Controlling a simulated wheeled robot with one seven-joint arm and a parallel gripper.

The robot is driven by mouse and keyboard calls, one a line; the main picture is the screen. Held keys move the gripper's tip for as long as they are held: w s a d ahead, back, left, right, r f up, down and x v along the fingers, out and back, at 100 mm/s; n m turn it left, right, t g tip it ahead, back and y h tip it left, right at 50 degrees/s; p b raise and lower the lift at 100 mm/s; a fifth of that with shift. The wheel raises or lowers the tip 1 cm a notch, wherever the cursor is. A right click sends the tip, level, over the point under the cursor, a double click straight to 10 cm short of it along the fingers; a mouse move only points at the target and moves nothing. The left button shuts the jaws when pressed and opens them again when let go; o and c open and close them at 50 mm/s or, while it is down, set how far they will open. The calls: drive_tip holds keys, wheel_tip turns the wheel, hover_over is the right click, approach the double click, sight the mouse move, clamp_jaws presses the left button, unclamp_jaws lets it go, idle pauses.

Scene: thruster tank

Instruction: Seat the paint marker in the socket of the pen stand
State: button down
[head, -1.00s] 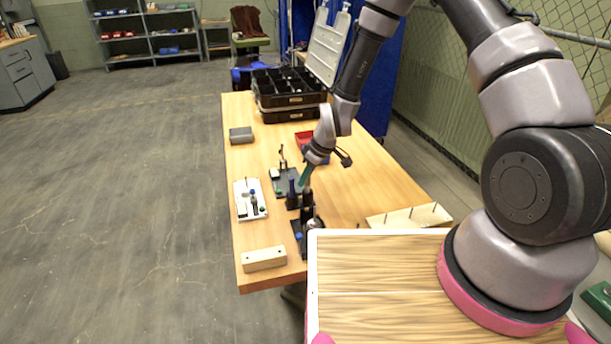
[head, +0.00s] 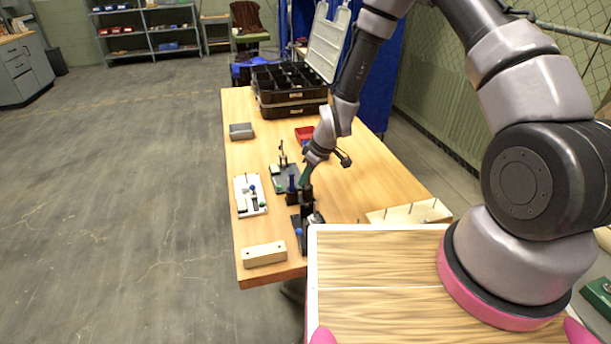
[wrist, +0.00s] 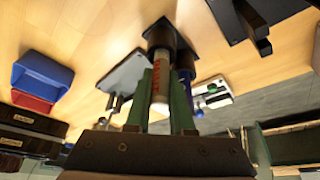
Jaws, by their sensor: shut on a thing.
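My gripper (wrist: 160,100) has green fingers and is shut on the paint marker (wrist: 160,80), a pale tube with red lettering. In the head view my gripper (head: 304,178) is just above the black pen stand (head: 306,196), and the marker is hard to make out. In the wrist view the marker's far end meets the black upright socket of the pen stand (wrist: 163,36). I cannot tell how far it is inside. A dark blue pen (wrist: 185,77) stands close beside the marker, and also shows in the head view (head: 292,186).
A white tray with small parts (head: 250,195) is left of the stand. A dark fixture plate (head: 285,178) lies behind it. A wooden block (head: 264,254) is at the near edge, a pegged board (head: 410,213) at right. A red bin (head: 305,134) and black organizer (head: 290,92) are farther back.

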drive_tip(key=shift+f, duration=0.25)
idle(0.3)
drive_tip(key=c, duration=0.7)
unclamp_jaws()
drive_tip(key=shift+r, duration=0.15)
drive_tip(key=a+v, duration=0.1)
drive_tip(key=v, duration=1.3)
drive_tip(key=shift+w+r, duration=0.4)
drive_tip(key=shift+a, duration=0.1)
